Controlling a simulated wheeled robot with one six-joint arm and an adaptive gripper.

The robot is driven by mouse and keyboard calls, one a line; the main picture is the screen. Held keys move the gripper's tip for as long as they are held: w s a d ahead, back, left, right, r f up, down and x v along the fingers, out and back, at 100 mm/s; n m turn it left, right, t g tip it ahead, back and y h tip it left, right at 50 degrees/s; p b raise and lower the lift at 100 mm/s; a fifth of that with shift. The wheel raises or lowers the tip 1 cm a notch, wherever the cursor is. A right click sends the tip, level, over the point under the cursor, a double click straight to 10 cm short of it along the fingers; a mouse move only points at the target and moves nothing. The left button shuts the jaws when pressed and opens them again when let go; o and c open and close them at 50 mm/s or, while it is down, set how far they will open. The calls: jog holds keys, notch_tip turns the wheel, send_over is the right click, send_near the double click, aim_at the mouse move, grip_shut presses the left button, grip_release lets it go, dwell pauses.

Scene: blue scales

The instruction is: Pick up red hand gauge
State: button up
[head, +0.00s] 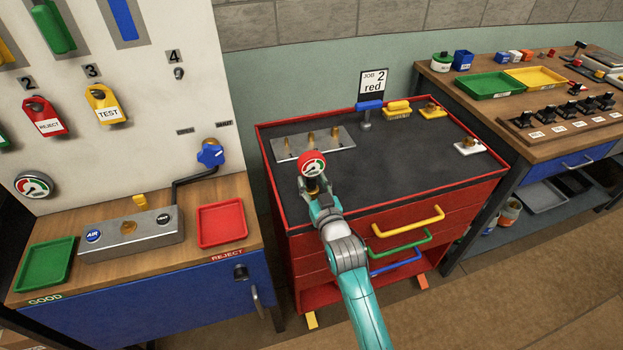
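The red hand gauge (312,162) has a round white dial in a red rim. It shows near the front left of the red cart's dark top, with its face toward the camera. My gripper (317,183) is at the lower side of the gauge, at the end of my teal and grey arm. The gripper overlaps the lower part of the gauge in the picture. The fingers are small and partly hidden, so I cannot tell whether they are closed on it or whether the gauge is lifted off the cart top.
A metal plate (290,148) with brass pegs lies behind the gauge on the cart (410,165). A "JOB 2 red" sign (373,84), a blue-handled tool (368,106) and yellow items stand at the back. A white piece (468,146) is at right. A bench with a red tray (221,222) is left.

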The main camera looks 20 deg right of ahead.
grip_shut()
jog(key=shift+r, duration=0.1)
